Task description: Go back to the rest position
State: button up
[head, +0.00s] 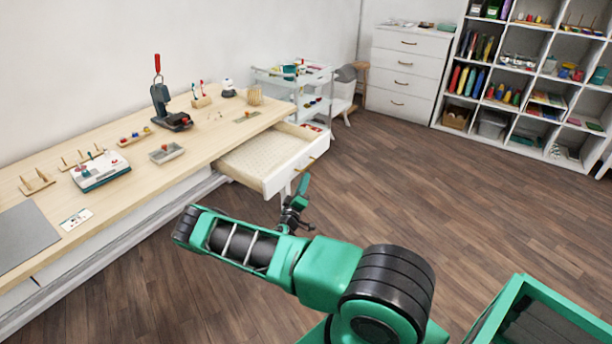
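My arm is green and black and reaches from the lower right across the floor toward the worktable. My gripper (297,208) is at the arm's far end, over the floor just in front of the open drawer (281,178). It is small and seen edge-on, so I cannot tell whether its fingers are apart or closed. I see nothing clearly held in it. The white drawer is pulled out from under the table's right end, and its visible bottom looks bare.
The long wooden worktable (220,133) holds a press (168,110), a white device (100,170), a grey tray (166,153) and a grey mat (22,238). A cart (283,82), a chest (408,70) and shelves (528,75) stand behind. The wooden floor (430,190) at right is clear.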

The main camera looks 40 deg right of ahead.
jog(key=shift+v, duration=0.8)
jog(key=s+d+r+m+g+y, duration=0.2)
jog(key=s+d+r+m+g, duration=0.1)
jog(key=s+r+m+g, duration=0.4)
jog(key=s+d+r+m+g+y, duration=0.25)
jog(key=s+r+m+g, duration=0.25)
jog(key=s+r+g, duration=0.4)
jog(key=s+a+r+n+t+y, duration=0.2)
jog(key=s+a+r+y, duration=0.4)
jog(key=s+a, duration=0.6)
jog(key=s+a+r+n+t+y, duration=0.2)
jog(key=s+a+r+y, duration=0.4)
jog(key=s+a+r, duration=0.3)
jog(key=s+a+n, duration=0.1)
jog(key=s+a, duration=0.3)
jog(key=shift+r+t+y, duration=0.15)
jog(key=shift+t+y, duration=0.15)
jog(key=shift+y, duration=0.05)
